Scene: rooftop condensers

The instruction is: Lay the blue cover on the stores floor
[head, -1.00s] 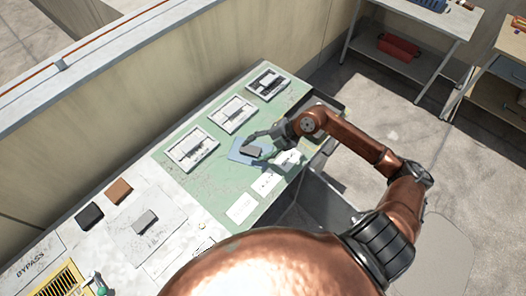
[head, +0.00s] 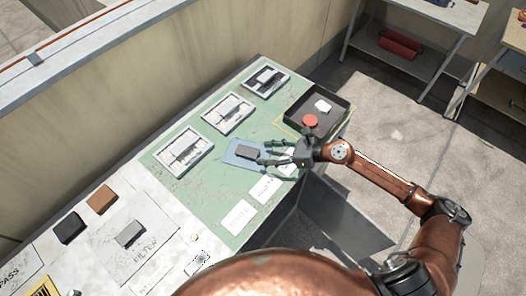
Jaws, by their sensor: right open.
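The blue cover (head: 233,160) is a flat light-blue piece lying on the green part of the bench. A dark grey block (head: 246,152) sits on top of it. My right gripper (head: 275,153) is open, just right of the block, with its fingers pointing left toward it. I cannot tell whether a fingertip touches the block. My left gripper is out of view. No place marked as the stores floor can be made out; a black tray (head: 332,129) with a yellow outline stands at the bench's right end, holding a red round piece (head: 310,121) and a white piece (head: 322,106).
Several white frames with grey inserts (head: 184,152) line the back of the green area. White labels (head: 238,217) lie along its front. Black (head: 69,228), brown (head: 103,200) and grey (head: 130,234) blocks sit at left. A wall runs behind; shelving stands at upper right.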

